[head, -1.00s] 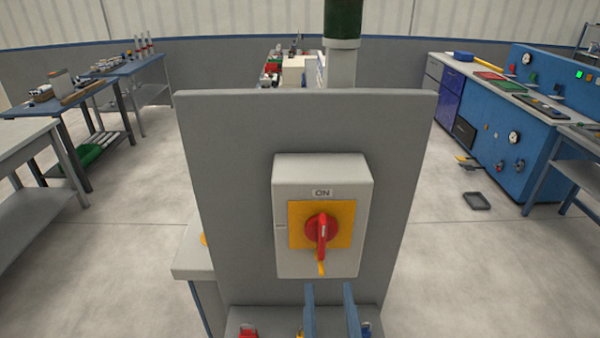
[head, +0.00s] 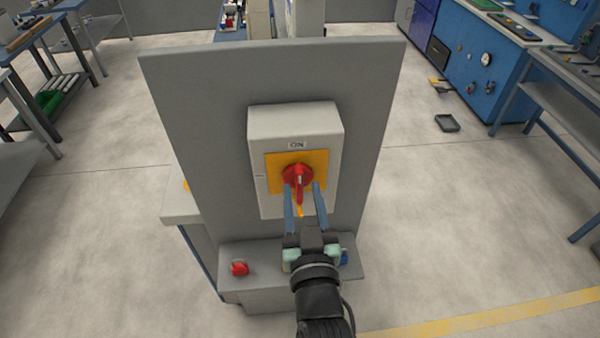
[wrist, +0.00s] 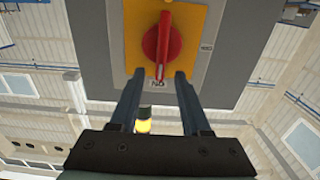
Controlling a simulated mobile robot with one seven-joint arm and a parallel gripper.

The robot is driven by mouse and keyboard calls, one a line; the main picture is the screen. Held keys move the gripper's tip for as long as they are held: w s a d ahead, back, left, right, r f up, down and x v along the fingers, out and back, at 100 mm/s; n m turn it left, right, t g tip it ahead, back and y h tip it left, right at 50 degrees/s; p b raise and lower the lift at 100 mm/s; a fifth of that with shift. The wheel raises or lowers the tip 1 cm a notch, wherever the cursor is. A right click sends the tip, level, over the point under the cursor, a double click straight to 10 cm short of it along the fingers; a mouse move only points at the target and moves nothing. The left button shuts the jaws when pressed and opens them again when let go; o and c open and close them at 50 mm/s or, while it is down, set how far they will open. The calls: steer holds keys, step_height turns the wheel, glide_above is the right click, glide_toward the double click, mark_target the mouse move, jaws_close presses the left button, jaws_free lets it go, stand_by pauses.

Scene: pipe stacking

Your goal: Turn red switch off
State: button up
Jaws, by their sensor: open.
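The red switch (head: 297,174) is a round rotary knob with an upright handle bar, on a yellow plate of a white box (head: 292,122). An "ON" label sits above the knob; it appears upside down in the wrist view, close to one end of the handle. The red switch also fills the top middle of the wrist view (wrist: 163,40). My gripper (head: 303,186) is open, its two blue fingers pointing at the knob, one on each side of the handle's line. In the wrist view the handle end shows between the fingertips. I cannot tell whether they touch it.
The box is fixed to an upright grey panel (head: 205,130). A ledge (head: 262,284) below it carries a red knob (head: 240,268) and a blue one (head: 344,258).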

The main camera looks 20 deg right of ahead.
mark_target(300, 180)
steer(key=shift+p+x, duration=0.35)
steer(key=shift+x, duration=1.4)
steer(key=shift+c, duration=0.4)
jaws_close()
